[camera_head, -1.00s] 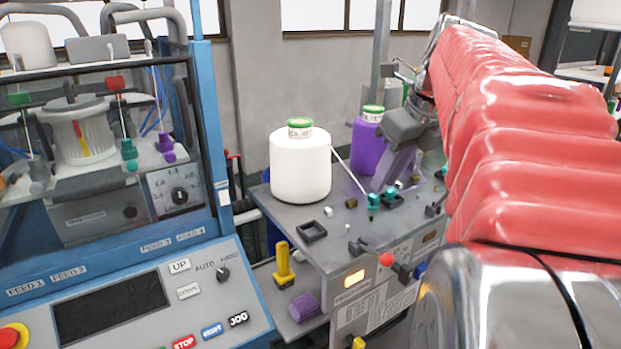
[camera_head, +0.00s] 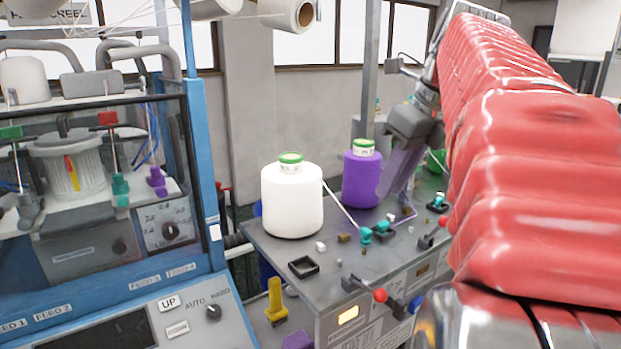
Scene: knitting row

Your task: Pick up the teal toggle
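Small teal pieces stand on the grey bench top; I cannot tell which one is the toggle meant. One teal piece (camera_head: 366,235) is at the end of a white thread, with a second teal piece (camera_head: 383,228) beside a dark holder just right of it. Another teal piece (camera_head: 441,200) sits in a black square holder farther right. My gripper (camera_head: 397,190) hangs from the red-sleeved arm, above and behind the first two pieces and apart from them. Its fingers are seen edge-on beside the purple cone, so their opening is unclear.
A white yarn cone (camera_head: 291,200) and a purple cone (camera_head: 361,178) stand on the bench (camera_head: 330,270). An empty black square holder (camera_head: 303,267) lies near its front left. A red-knobbed lever (camera_head: 379,295) juts from the front edge. A blue-framed machine (camera_head: 200,150) fills the left.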

